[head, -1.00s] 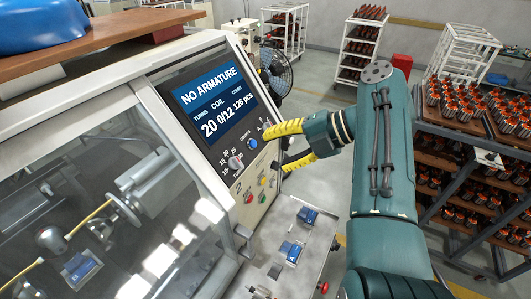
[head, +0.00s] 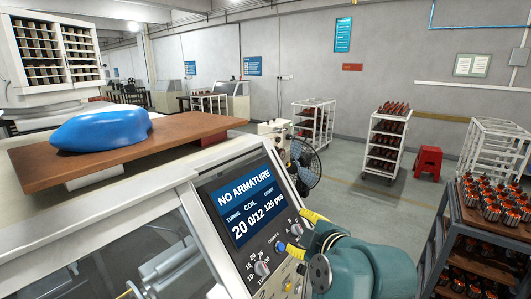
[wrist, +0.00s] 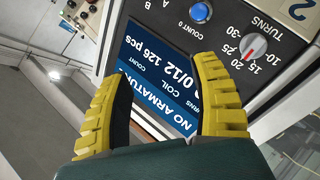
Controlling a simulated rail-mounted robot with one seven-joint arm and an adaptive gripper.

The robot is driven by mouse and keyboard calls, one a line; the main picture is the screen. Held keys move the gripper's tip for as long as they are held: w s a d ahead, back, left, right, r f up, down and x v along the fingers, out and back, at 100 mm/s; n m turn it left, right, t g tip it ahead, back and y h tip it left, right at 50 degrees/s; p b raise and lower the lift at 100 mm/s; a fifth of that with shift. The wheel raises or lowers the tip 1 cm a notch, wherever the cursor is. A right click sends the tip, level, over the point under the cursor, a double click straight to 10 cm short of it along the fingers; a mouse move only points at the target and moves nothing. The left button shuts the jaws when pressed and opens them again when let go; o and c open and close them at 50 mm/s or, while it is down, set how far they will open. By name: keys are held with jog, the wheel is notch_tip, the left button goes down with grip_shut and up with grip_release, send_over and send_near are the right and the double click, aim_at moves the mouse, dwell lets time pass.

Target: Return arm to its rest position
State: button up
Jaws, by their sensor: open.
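My gripper shows in the wrist view (wrist: 168,105) with its two yellow ribbed fingers spread apart and nothing between them. In the head view its yellow fingertips (head: 312,232) are near the right side of the machine's control panel, partly hidden by my teal arm. The winding machine's screen (head: 245,207) reads "NO ARMATURE", coil 0/12. The screen also shows upside down between and beyond the fingers in the wrist view (wrist: 160,85). A blue button (wrist: 200,12) and a red-marked turns knob (wrist: 252,46) are beyond the fingertips. I cannot tell the exact gap to the panel.
A blue cover (head: 100,130) lies on a brown board (head: 190,128) on top of the machine. A fan (head: 303,165) stands behind the panel. A rack of armatures (head: 455,235) is at the right. Open floor (head: 385,205) lies between, with white carts and a red stool (head: 428,162) further back.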

jog(key=s+r+m+t+h+p, duration=0.1)
jog(key=s+r+m+t+h, duration=0.1)
jog(key=s+r+m+t, duration=0.3)
jog(key=s+a+r+m+t+h+p, duration=0.1)
jog(key=s+r+m+t+h, duration=0.2)
jog(key=s+r+m, duration=0.7)
jog(key=s+r+t, duration=0.2)
jog(key=s, duration=0.7)
jog(key=shift+s+a+m, duration=0.25)
jog(key=shift+m, duration=0.15)
